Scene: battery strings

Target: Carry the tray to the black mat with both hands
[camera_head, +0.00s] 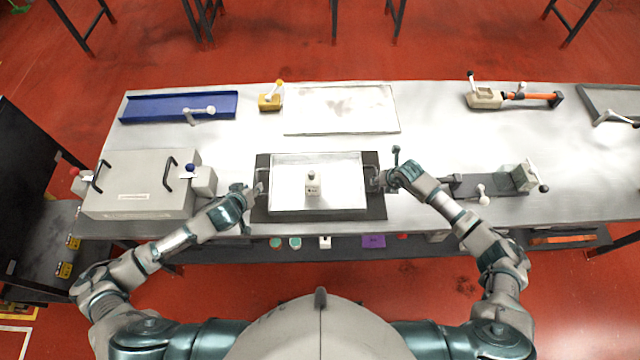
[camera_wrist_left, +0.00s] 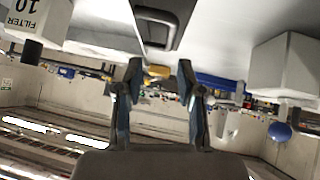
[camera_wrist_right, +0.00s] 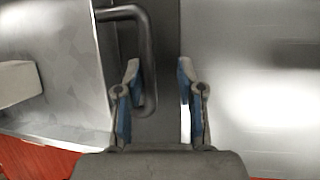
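The silver tray (camera_head: 290,200) is over the black mat (camera_head: 376,205) in the head view; I cannot tell whether it touches the mat. A white block-like item (camera_head: 313,185) stands on it, and a box marked "FILTER 10" (camera_wrist_left: 32,18) shows in the left wrist view. My left gripper (camera_head: 257,190) is at the tray's left side, open, with a dark tray handle (camera_wrist_left: 158,45) just beyond its fingertips (camera_wrist_left: 158,72). My right gripper (camera_head: 381,180) is at the right side, open, with the right handle (camera_wrist_right: 149,60) between or just below its fingers (camera_wrist_right: 158,70).
A large grey case (camera_head: 135,185) stands left of the mat, close to my left forearm. Clamp-like fixtures (camera_head: 520,177) lie to the right.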

